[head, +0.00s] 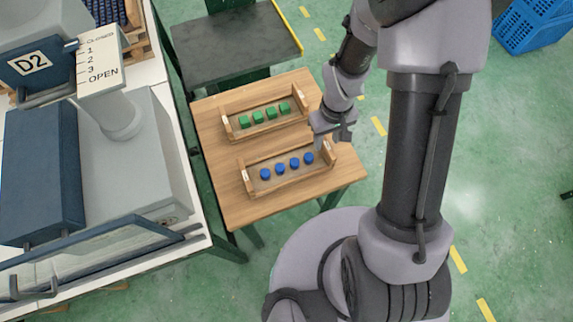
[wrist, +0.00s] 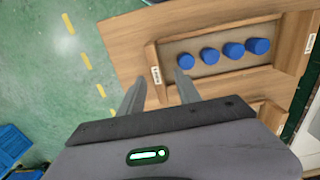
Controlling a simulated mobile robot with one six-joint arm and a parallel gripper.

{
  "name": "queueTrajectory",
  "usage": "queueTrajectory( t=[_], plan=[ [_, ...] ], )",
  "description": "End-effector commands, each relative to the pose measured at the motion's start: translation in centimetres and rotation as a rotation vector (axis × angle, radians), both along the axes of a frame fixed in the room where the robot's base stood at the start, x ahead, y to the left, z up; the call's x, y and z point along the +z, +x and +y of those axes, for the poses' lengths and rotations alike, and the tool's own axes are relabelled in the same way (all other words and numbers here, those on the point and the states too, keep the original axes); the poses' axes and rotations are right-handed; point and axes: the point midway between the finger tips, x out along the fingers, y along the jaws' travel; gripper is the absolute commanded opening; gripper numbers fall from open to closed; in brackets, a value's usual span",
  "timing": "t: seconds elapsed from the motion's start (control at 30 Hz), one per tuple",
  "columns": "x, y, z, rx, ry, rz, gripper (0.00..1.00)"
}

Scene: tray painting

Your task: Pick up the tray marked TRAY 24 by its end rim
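Two wooden trays lie on a wooden table. The nearer tray (head: 290,183) holds several blue cylinders, and the farther tray (head: 262,133) holds several green cubes. Their small white labels are too small to read, so I cannot tell which is TRAY 24. My gripper (head: 322,143) is at the right end of the blue-cylinder tray. In the wrist view, my open gripper (wrist: 160,78) has its two fingers apart, with that tray's labelled end rim (wrist: 151,66) between the fingertips. I cannot tell whether the fingers touch it. Nothing is visibly gripped.
The wooden table (head: 213,188) has bare wood around the trays. A dark table (head: 235,45) stands behind it. A grey-blue machine marked D2 (head: 45,165) is at the left. Blue crates (head: 535,25) sit at the far right. Green floor with yellow dashes is open on the right.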

Motion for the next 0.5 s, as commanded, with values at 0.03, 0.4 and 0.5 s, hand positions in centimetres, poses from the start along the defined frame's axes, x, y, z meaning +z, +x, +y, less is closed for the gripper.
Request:
queueTrajectory(
  t=[0.03,0.4,0.5],
  plan=[
    [-0.4,0.0,0.0,0.0,0.0,0.0,0.4],
    [-5.6,0.2,-0.3,-0.001,0.0,-0.001,0.4],
    [-5.4,0.2,-0.3,-0.001,0.0,-0.001,0.4]
  ],
)
